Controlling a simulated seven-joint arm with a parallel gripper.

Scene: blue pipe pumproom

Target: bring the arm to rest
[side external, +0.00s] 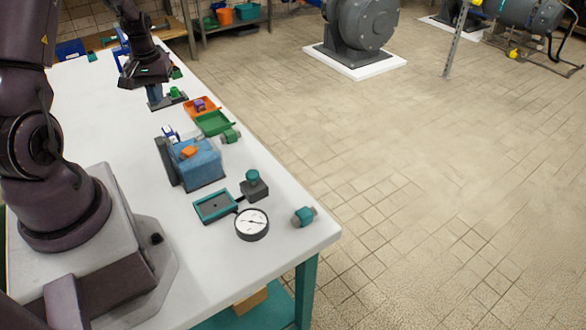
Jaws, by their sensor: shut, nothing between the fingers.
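My arm reaches over the white table (120,120) from the left. My gripper (155,96) is shut and empty, near the table's far middle part, beside a dark base with a green piece (175,93). The fingers are small in this view, and I cannot tell how high they are above the table.
An orange tray (214,107) holds a purple block (199,104). A green tray (212,124), a blue box (206,168) with an orange piece on top, a teal-rimmed tray (215,207), a grey block with a green knob (254,189) and a gauge (252,225) line the right side.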

